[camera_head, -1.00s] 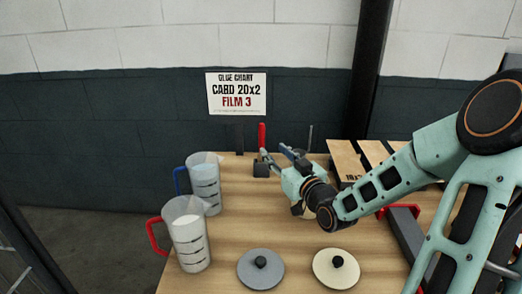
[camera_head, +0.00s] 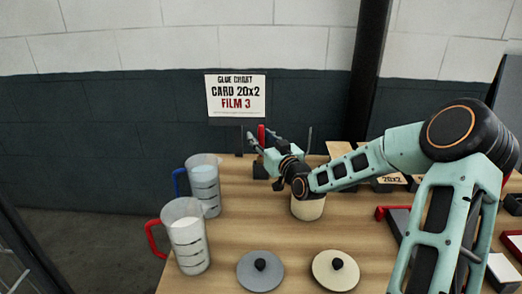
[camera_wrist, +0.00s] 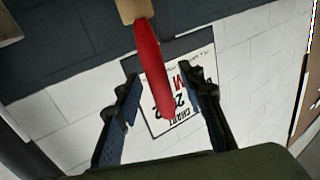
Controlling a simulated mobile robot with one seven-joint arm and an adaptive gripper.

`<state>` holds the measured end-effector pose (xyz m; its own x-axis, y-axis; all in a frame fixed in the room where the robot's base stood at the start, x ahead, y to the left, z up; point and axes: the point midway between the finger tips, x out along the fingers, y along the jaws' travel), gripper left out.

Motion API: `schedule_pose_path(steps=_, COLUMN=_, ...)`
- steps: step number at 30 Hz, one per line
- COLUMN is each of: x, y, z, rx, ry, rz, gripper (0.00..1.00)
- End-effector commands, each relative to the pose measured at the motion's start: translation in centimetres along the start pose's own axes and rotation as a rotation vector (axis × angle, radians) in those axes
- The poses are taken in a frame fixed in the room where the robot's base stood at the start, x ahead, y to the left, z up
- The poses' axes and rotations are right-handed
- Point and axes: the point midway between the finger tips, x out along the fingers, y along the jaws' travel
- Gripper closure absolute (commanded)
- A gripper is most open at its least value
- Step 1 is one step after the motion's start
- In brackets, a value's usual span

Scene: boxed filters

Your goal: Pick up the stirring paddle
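The stirring paddle has a red handle (camera_head: 261,134) that stands upright near the back of the table, below the wall sign. Its lower part is hidden behind my gripper (camera_head: 266,142) in the head view. In the wrist view, the red paddle (camera_wrist: 150,65) reaches between the two dark fingers of my gripper (camera_wrist: 162,80), with a tan part at its upper end. The fingers are apart, with gaps on both sides of the handle. I cannot tell how deep the handle sits between them.
Two measuring jugs, blue-handled (camera_head: 204,184) and red-handled (camera_head: 186,235), stand at the left. A cream pot (camera_head: 308,208) is below my wrist. A grey lid (camera_head: 260,271) and a cream lid (camera_head: 335,271) lie in front. A thin grey rod (camera_head: 309,138) stands right of the paddle.

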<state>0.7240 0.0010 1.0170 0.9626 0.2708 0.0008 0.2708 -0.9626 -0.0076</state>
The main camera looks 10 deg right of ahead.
Motion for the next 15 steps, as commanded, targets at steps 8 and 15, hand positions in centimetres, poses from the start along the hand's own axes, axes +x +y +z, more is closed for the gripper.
schedule_pose_path(steps=8, x=0.05, y=-0.02, z=0.04, rx=0.0, ry=-0.001, rz=0.0, gripper=0.7)
schedule_pose_path(steps=15, x=0.04, y=-0.02, z=0.03, rx=0.0, ry=-0.001, rz=0.0, gripper=0.97)
